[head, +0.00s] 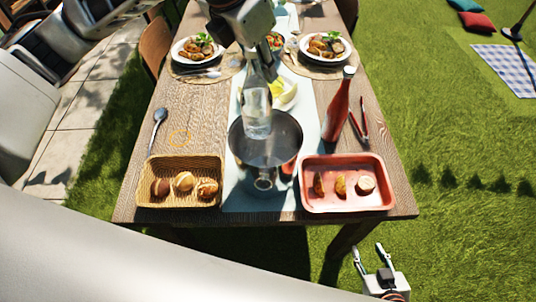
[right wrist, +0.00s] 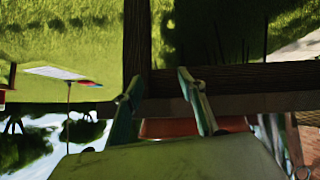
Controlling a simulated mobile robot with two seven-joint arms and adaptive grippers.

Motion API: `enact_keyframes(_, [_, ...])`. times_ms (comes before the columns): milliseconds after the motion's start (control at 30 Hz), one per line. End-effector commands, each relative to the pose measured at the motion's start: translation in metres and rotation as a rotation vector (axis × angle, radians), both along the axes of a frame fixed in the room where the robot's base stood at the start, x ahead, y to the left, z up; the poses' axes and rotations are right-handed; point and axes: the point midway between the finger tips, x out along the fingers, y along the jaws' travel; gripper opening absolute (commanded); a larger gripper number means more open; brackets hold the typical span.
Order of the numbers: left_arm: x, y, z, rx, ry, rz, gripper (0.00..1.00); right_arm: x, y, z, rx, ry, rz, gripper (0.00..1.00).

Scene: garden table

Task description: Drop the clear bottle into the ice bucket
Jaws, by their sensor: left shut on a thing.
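The clear bottle (head: 257,112) is upright in the head view, with its neck in my left gripper (head: 262,52), which is shut on it. The ice bucket (head: 265,180) is a shiny metal pail at the near middle of the table. The bottle's base shows against the bucket's opening; I cannot tell how far it is above or inside the rim. My right gripper (head: 370,254) is open and empty beyond the table's near edge. Its two spread fingers also show in the right wrist view (right wrist: 160,98).
A bread basket (head: 205,163) stands left of the bucket, a red tray (head: 347,203) with food right of it. A spoon (head: 157,128) is at left. Plates (head: 198,58) stand farther back.

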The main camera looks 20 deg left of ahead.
Motion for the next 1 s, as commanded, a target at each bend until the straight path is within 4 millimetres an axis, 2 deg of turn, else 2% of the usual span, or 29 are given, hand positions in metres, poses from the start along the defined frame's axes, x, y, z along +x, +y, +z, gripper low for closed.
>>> enact_keyframes(167, [0.0,-0.001,-0.021,-0.003,0.001,0.0,0.0,0.0,0.0,0.0,-0.001,0.0,0.001,0.4])
enact_keyframes(200, [0.001,0.0,-0.024,-0.003,-0.005,0.001,0.0,0.0,0.0,-0.007,0.0,-0.001,0.0,0.4])
enact_keyframes(333, [0.0,-0.001,-0.033,-0.004,-0.004,0.001,0.0,0.003,0.008,-0.01,0.009,-0.016,0.018,0.4])
enact_keyframes(600, [0.001,0.0,-0.038,-0.003,-0.004,0.001,0.0,0.013,0.023,0.006,0.028,-0.062,0.046,0.4])
enact_keyframes(867, [0.001,0.0,-0.038,-0.003,-0.003,0.002,0.0,0.014,0.023,0.008,0.029,-0.065,0.044,0.4])
enact_keyframes(900, [0.001,0.0,-0.038,-0.003,-0.003,0.002,0.24,0.014,0.022,0.008,0.027,-0.064,0.044,0.4])
enact_keyframes(967, [0.001,0.0,-0.038,-0.003,-0.003,0.002,0.36,0.014,0.022,0.007,0.027,-0.062,0.044,0.4])
enact_keyframes(1000, [0.001,0.0,-0.038,-0.003,-0.003,0.002,0.36,0.014,0.021,0.006,0.026,-0.061,0.043,0.4])
